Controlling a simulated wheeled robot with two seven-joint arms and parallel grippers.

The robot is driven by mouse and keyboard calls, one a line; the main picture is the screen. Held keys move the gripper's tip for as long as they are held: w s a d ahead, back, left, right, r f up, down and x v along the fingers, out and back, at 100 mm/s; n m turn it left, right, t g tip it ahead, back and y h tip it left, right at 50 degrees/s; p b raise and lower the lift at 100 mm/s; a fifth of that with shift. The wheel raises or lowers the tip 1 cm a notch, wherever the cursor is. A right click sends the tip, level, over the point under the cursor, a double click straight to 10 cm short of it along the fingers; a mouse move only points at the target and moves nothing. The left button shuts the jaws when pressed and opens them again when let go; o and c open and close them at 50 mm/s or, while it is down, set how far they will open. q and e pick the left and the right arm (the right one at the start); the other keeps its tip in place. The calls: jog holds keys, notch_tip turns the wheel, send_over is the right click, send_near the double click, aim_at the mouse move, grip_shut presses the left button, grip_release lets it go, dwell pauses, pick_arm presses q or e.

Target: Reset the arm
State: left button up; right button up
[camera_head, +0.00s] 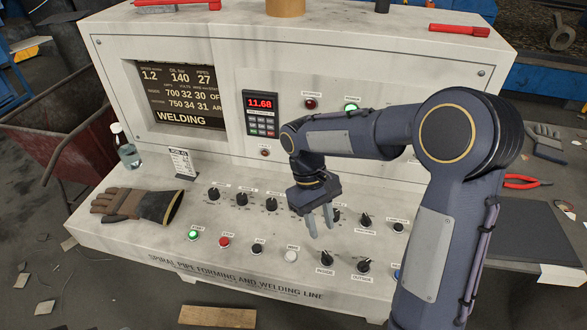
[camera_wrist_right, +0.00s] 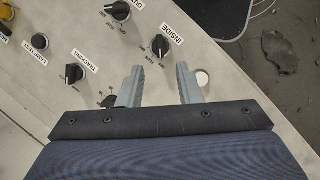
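My right arm comes in from the right in the head view and reaches over the white control console (camera_head: 130,228). My right gripper (camera_head: 320,226) points down above the knob panel, left of the INSIDE knob's right-hand neighbours. In the right wrist view the two grey fingers (camera_wrist_right: 160,68) are apart with nothing between them. The black INSIDE knob (camera_wrist_right: 160,45) is just beyond the fingertips, and the white button (camera_wrist_right: 202,78) is right of the right finger. Whether the fingers touch the panel cannot be told. My left gripper is not in view.
Several black knobs and a green button (camera_head: 194,235) and red button (camera_head: 224,242) line the panel. The WELDING screen (camera_head: 180,95) is behind. A dark mat (camera_head: 535,235) is right.

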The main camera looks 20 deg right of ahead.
jog(key=s+r+m+t+y, duration=0.2)
jog(key=s+t, duration=0.3)
jog(key=s, duration=0.3)
jog(key=s+r+m+t+y, duration=0.2)
jog(key=s+r+t, duration=0.2)
jog(key=s, duration=0.3)
jog(key=shift+s+a+r+m+t+y, duration=0.15)
jog(key=shift+s+r+m+t+y, duration=0.2)
jog(key=shift+r, duration=0.2)
